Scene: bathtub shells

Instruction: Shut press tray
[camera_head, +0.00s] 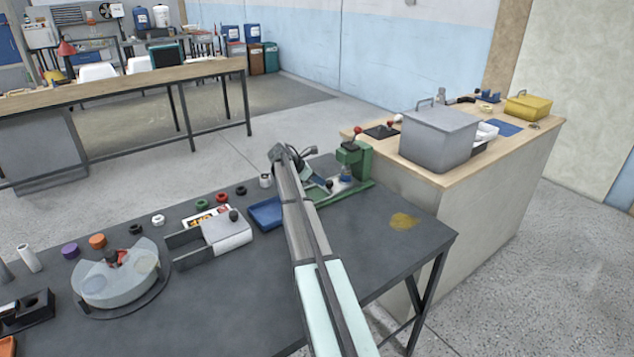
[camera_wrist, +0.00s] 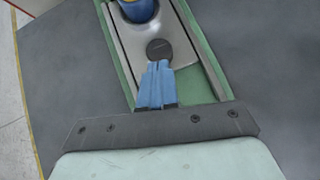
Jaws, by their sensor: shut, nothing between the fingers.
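The green press (camera_head: 355,160) stands on the dark table, right of my arm. A blue cup-like piece (camera_wrist: 138,8) sits on the tray, cut off by the top edge of the wrist view. My gripper (camera_wrist: 157,66) has blue fingers, shut and empty, with their tips right at the knob's near side. I cannot tell whether they touch it. In the head view my gripper (camera_head: 328,184) is small, beside the press.
A blue tray (camera_head: 266,214) and a grey box with a black knob (camera_head: 228,234) stand left of my arm. A round dial-like fixture (camera_head: 120,275) is farther left.

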